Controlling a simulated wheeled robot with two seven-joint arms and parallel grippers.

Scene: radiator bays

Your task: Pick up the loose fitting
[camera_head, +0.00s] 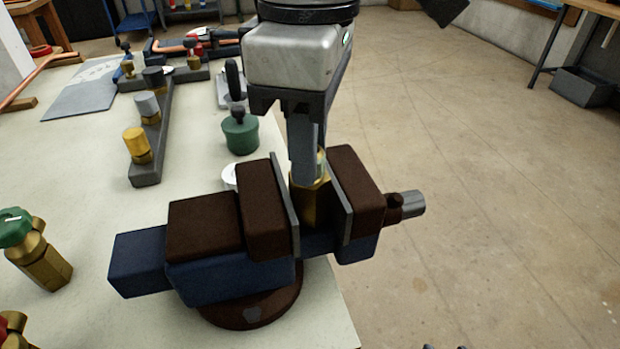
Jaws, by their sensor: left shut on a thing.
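My left gripper (306,170) reaches down from the top centre, its fingers at the top of a brass fitting (309,206). It is shut on this fitting. The fitting stands upright between the two jaws of a blue and dark brown vise (232,280) at the table's right edge. Its lower end is hidden by the vise, and its top is partly hidden by my fingers. I cannot tell whether the vise jaws touch it.
A green-lidded pot (240,135) stands behind the vise. A rack (151,150) with several fittings is to the left. A brass valve with a green cap (38,250) stands at the left edge. The floor (480,190) to the right is clear.

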